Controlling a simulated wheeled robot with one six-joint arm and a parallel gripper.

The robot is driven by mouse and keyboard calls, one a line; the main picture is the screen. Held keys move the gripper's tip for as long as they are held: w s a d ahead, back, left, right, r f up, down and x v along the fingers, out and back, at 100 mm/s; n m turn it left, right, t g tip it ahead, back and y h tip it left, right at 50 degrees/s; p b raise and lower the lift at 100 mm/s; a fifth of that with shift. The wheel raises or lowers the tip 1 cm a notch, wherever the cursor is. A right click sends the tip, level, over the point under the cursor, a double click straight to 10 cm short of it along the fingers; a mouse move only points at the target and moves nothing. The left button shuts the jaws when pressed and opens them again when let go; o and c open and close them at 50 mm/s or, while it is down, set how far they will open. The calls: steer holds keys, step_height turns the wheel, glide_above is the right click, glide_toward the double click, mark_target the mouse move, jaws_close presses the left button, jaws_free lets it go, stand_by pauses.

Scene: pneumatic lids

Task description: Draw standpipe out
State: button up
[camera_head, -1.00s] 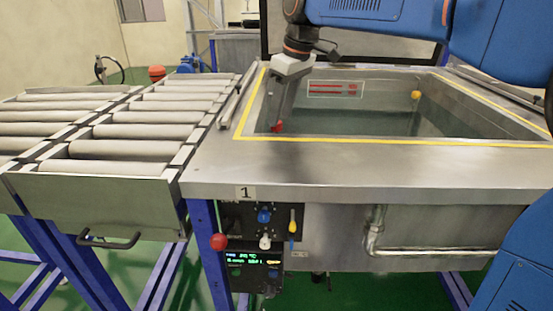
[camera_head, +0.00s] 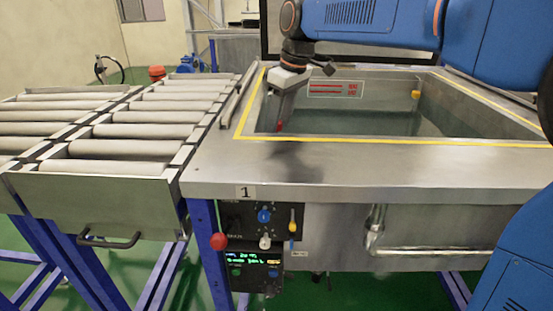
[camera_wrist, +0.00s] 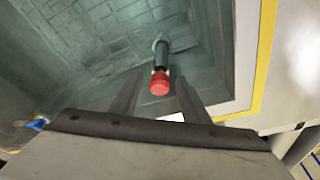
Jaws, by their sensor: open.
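The standpipe stands in the tank's near-left corner, with a red cap (camera_wrist: 159,84) on a dark green pipe (camera_wrist: 161,55) in the wrist view. In the head view a bit of its red cap (camera_head: 279,127) shows below my gripper (camera_head: 281,112). In the wrist view my gripper (camera_wrist: 156,86) is open, with one finger on each side of the red cap. No contact with the cap can be made out. The pipe's lower part is hard to see in the greenish water.
The steel tank has a yellow-edged rim (camera_head: 390,142). A yellow float (camera_head: 416,94) sits at the far right wall. A roller conveyor (camera_head: 110,150) stands left of the tank. A control panel (camera_head: 262,232) with knobs hangs on the front.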

steer(key=c, duration=1.1)
steer(key=shift+o, duration=0.2)
steer(key=shift+w+a+v, duration=0.1)
steer(key=shift+a+v, duration=0.05)
steer(key=shift+v, duration=0.65)
steer(key=shift+w+a+v, duration=0.1)
steer(key=shift+a+v, duration=0.05)
steer(key=shift+v, duration=0.6)
steer(key=shift+w+a+v, duration=0.1)
steer(key=shift+a+v, duration=0.1)
steer(key=shift+v, duration=0.6)
steer(key=shift+w+a+v, duration=0.1)
steer(key=shift+a+v, duration=0.1)
steer(key=shift+v, duration=0.65)
steer(key=shift+w+a+v, duration=0.1)
steer(key=shift+a+v, duration=0.05)
steer(key=shift+v, duration=0.7)
steer(key=shift+w+a+v, duration=0.1)
steer(key=shift+a+v, duration=0.1)
steer(key=shift+v, duration=0.65)
steer(key=shift+r, duration=0.15)
